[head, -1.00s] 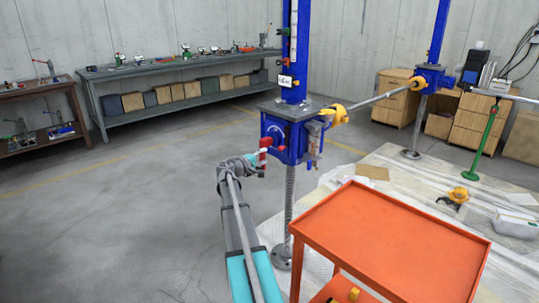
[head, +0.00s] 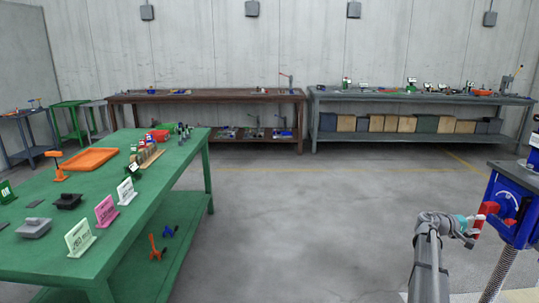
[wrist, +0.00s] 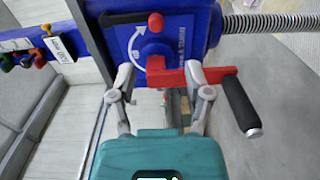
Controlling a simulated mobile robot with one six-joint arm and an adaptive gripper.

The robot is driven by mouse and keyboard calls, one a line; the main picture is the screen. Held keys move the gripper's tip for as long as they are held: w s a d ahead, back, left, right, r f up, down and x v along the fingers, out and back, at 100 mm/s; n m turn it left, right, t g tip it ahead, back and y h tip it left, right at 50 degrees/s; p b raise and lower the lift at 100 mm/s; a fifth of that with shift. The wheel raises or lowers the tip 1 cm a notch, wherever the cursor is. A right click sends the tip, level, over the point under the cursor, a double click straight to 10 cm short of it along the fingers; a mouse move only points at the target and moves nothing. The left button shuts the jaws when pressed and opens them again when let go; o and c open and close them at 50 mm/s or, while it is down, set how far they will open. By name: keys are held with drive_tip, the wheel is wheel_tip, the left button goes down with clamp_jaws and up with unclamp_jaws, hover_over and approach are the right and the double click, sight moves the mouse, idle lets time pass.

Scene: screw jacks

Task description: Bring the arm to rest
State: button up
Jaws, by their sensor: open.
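My gripper (wrist: 160,78) is open in the wrist view, its two grey fingers apart. A red crank (wrist: 185,76) with a black grip (wrist: 240,102) lies across the space in front of the fingers, on a blue gearbox (wrist: 185,25) with a white curved arrow. I cannot tell whether either finger touches the crank. In the head view my gripper (head: 468,224) is at the right, close beside the red crank (head: 486,212) on the blue jack (head: 515,205). The jack is cut off by the right edge, and its threaded screw (head: 500,272) runs down below it.
A green table (head: 60,235) with signs, an orange tray (head: 90,159) and small parts stands at the left. A brown bench (head: 205,98) and a grey bench (head: 420,98) line the back wall. The floor (head: 310,225) between is clear.

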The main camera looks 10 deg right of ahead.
drive_tip(key=a+f+t+y, duration=0.1)
drive_tip(key=a+f+y, duration=0.3)
drive_tip(key=a, duration=0.7)
drive_tip(key=a+f+t+y, duration=0.15)
drive_tip(key=a+f, duration=0.35)
drive_tip(key=a, duration=0.7)
drive_tip(key=a+f+y, duration=0.4)
drive_tip(key=a+f, duration=0.1)
drive_tip(key=a, duration=0.6)
drive_tip(key=s+a+f+n+y, duration=0.15)
drive_tip(key=s+a+y, duration=0.3)
drive_tip(key=a, duration=0.95)
drive_tip(key=s+a+f+y, duration=0.35)
drive_tip(key=s+a, duration=0.25)
drive_tip(key=a, duration=0.8)
wheel_tip(320, 180, up, 22)
drive_tip(key=p, duration=2.1)
drive_tip(key=shift+w+r+p, duration=0.25)
drive_tip(key=shift+p, duration=0.1)
